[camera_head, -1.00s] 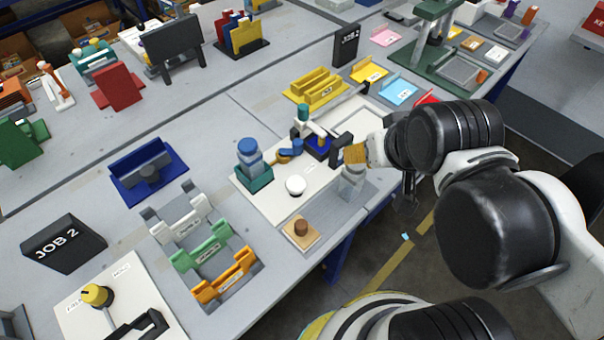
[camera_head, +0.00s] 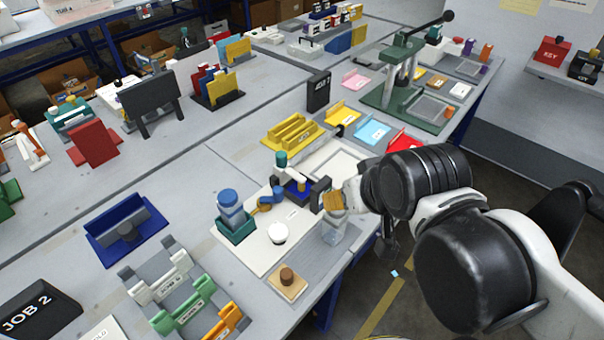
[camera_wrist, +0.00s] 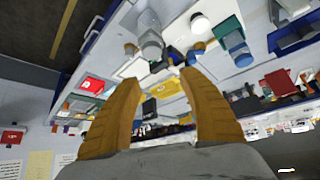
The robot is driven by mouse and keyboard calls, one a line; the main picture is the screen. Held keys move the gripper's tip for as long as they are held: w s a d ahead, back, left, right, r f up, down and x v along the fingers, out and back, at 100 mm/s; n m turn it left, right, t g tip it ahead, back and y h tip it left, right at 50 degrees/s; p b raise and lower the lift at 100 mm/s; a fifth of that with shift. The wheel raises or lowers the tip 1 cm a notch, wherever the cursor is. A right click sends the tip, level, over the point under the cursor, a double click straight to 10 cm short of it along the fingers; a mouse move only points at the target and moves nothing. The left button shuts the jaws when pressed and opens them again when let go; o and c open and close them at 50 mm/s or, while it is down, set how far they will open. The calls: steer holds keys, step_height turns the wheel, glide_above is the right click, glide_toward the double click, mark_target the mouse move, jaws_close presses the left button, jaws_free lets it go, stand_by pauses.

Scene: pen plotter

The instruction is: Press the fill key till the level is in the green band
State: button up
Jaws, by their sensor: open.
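My gripper (camera_head: 335,201) is open and empty, its two orange-brown fingers spread apart in the wrist view (camera_wrist: 160,53). In the head view it appears over the right side of a white board (camera_head: 256,256), by a translucent grey container (camera_head: 335,229). I cannot tell whether they touch. A white round knob (camera_head: 277,234) stands on the board and also shows in the wrist view (camera_wrist: 200,24). A brown knob (camera_head: 288,275) sits on a wooden block in front. I cannot tell which part is the fill key. No level or green band is readable.
A blue-capped bottle (camera_head: 229,204) stands in a green holder on the board's left. A teal-topped device (camera_head: 283,164) and a dark upright block stand behind. A yellow rack (camera_head: 297,132) lies farther back. Orange, green and white holders (camera_head: 183,304) stand front left. The table edge is close on the right.

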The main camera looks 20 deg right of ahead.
jaws_close()
stand_by(1.4)
